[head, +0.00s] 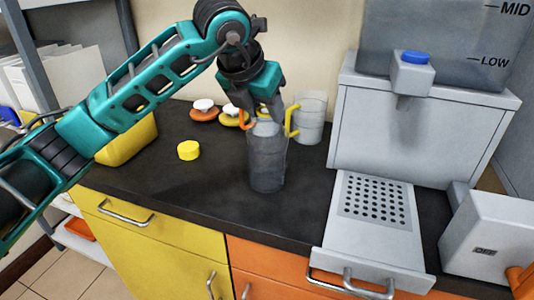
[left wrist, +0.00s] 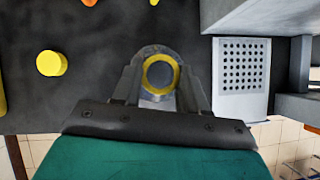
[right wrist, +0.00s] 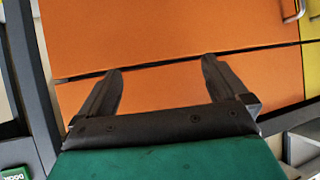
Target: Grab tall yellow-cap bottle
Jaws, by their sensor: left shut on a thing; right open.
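A tall translucent grey bottle (head: 267,165) is upright at the middle of the dark counter. In the left wrist view its round top shows a yellow ring (left wrist: 161,74) with a grey centre. My left gripper (head: 264,112) comes down from above and is shut on the bottle's upper part, with one finger on each side. I cannot tell whether the bottle's base touches the counter. A loose yellow cap (head: 189,150) lies on the counter to the left; it also shows in the left wrist view (left wrist: 51,63). My right gripper (right wrist: 162,78) is open and empty, facing orange cabinet fronts.
A clear jug (head: 310,118) with a yellow handle stands behind the bottle. An orange-and-white piece (head: 204,110) and a yellow-and-white one lie at the back. A grey machine with a perforated tray (head: 376,205) is at right. The counter (head: 215,190) is clear front left.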

